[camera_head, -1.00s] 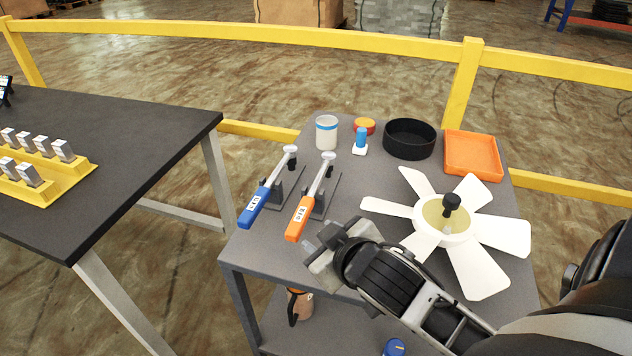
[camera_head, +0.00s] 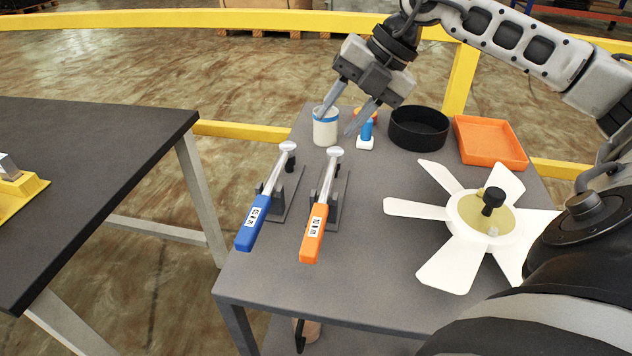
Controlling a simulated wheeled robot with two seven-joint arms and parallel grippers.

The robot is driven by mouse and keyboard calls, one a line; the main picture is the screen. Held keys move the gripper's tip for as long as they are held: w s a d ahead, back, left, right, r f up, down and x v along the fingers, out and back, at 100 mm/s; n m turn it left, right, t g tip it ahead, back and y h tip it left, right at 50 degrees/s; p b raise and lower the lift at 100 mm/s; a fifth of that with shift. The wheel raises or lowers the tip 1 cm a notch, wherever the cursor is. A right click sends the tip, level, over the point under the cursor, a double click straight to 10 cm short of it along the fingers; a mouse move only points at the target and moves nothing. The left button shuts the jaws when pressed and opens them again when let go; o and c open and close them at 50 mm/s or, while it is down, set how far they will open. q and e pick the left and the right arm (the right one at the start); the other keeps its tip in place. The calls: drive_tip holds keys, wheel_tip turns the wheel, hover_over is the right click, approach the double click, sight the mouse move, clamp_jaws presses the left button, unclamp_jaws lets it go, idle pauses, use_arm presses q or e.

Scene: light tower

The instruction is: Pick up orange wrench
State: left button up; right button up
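The orange wrench (camera_head: 315,232) rests on a small dark stand on the grey table, its orange handle toward the front edge and its silver head toward the back. A blue wrench (camera_head: 253,223) lies on a similar stand to its left. My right gripper (camera_head: 338,122) is raised over the back of the table, beyond the orange wrench's head, with its two fingers spread apart and pointing down-left. Nothing shows between the fingers. My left gripper is not in view.
Behind the wrenches are a white jar with a blue band (camera_head: 325,133), a small blue-and-white item (camera_head: 366,137), a black bowl (camera_head: 418,130) and an orange tray (camera_head: 490,145). A white fan (camera_head: 462,207) fills the right side. A dark table (camera_head: 90,190) stands left, across a gap.

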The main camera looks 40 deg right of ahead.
drive_tip(key=d+h, duration=0.2)
drive_tip(key=d, duration=0.2)
hover_over(331, 172)
drive_tip(key=d, duration=0.1)
drive_tip(key=shift+m+g, duration=0.3)
drive_tip(key=shift+m, duration=0.1)
drive_tip(key=f, duration=0.5)
drive_tip(key=s+f, duration=0.1)
drive_tip(key=f, duration=0.2)
drive_tip(key=shift+d+f, duration=0.15)
drive_tip(key=shift+s+x, duration=0.15)
drive_tip(key=shift+x, duration=1.45)
drive_tip(key=shift+s+x, duration=0.15)
drive_tip(key=shift+x, duration=1.4)
clamp_jaws()
